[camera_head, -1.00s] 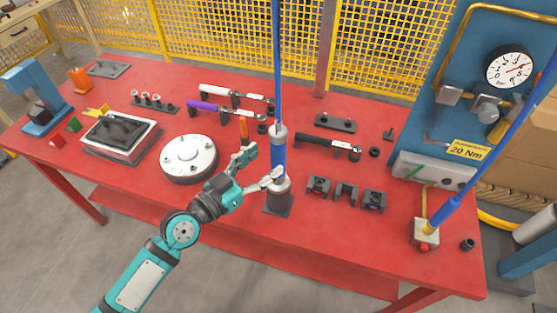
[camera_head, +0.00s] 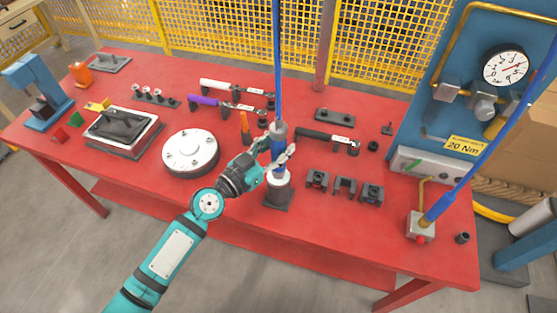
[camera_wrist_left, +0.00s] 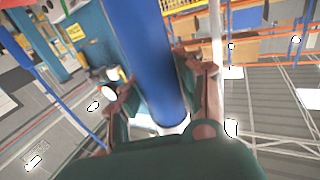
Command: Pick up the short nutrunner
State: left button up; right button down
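The short nutrunner (camera_head: 281,130) stands upright in a dark holder (camera_head: 277,203) near the middle of the red table, with a blue hose rising from its top. It has a blue body with grey parts. My left gripper (camera_head: 278,149) is at its body, one finger on each side. In the left wrist view, the blue body (camera_wrist_left: 150,60) passes between the two fingers, very near both. The fingers are apart; whether they touch the body cannot be told. My right gripper is not in view.
A round white flange (camera_head: 190,152) lies left of the nutrunner. A black torque wrench (camera_head: 318,135) lies behind it to the right, and dark blocks (camera_head: 344,188) stand to its right. A blue panel with a gauge (camera_head: 505,68) is at the right. The table's front strip is clear.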

pick_arm(q)
grip_shut()
jog(key=shift+w+r, duration=0.1)
jog(key=shift+r, duration=0.05)
jog(key=shift+r, duration=0.1)
